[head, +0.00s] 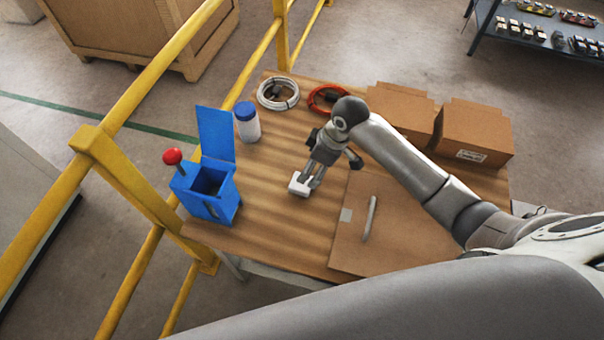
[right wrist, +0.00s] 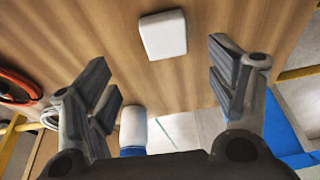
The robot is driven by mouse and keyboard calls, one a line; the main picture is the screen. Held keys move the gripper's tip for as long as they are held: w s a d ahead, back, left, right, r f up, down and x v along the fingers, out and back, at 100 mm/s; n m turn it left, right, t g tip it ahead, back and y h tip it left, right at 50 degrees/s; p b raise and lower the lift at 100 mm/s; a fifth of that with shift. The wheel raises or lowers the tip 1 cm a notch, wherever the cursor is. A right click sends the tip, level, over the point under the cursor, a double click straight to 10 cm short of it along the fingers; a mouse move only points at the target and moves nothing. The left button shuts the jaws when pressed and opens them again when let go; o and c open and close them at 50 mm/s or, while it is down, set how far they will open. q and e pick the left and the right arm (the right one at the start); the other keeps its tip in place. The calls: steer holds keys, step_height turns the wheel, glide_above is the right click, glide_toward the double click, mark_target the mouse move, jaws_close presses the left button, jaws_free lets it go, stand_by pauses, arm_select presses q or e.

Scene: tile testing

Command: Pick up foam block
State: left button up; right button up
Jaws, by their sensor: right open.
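The white foam block (head: 298,187) lies on the wooden table (head: 270,225), left of the cardboard sheet. In the right wrist view the block (right wrist: 163,35) shows whole on the wood, ahead of my right gripper (right wrist: 160,75) and in line with the gap between its fingers. In the head view my right gripper (head: 311,179) reaches down at the block's right and partly overlaps it. It is open with nothing between its fingers. In the wrist view the fingers look apart from the block. My left gripper is not in view.
A blue box (head: 212,205) with raised lid and red-knobbed lever stands left. A blue-capped white bottle (head: 247,125), white cable coil (head: 277,94) and red coil (head: 325,97) lie behind. Cardboard boxes (head: 474,135) stand back right. A grey rod (head: 370,218) lies on the cardboard sheet (head: 400,240).

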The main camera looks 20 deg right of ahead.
mark_target(296, 187)
steer(key=f, duration=0.1)
steer(key=a+f, duration=0.1)
steer(key=f, duration=0.1)
steer(key=shift+s+a, duration=0.1)
steer(key=shift+a, duration=0.05)
steer(key=shift+f, duration=0.35)
steer(key=shift+w+f, duration=0.2)
steer(key=x, duration=0.3)
steer(key=shift+a+f+p, duration=0.25)
steer(key=shift+f+p, duration=0.05)
steer(key=shift+w+a+f, duration=0.1)
steer(key=shift+w+f, duration=0.1)
steer(key=shift+f, duration=0.35)
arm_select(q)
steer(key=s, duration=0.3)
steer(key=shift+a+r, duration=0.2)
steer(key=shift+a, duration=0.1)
arm_select(e)
steer(key=c, duration=0.8)
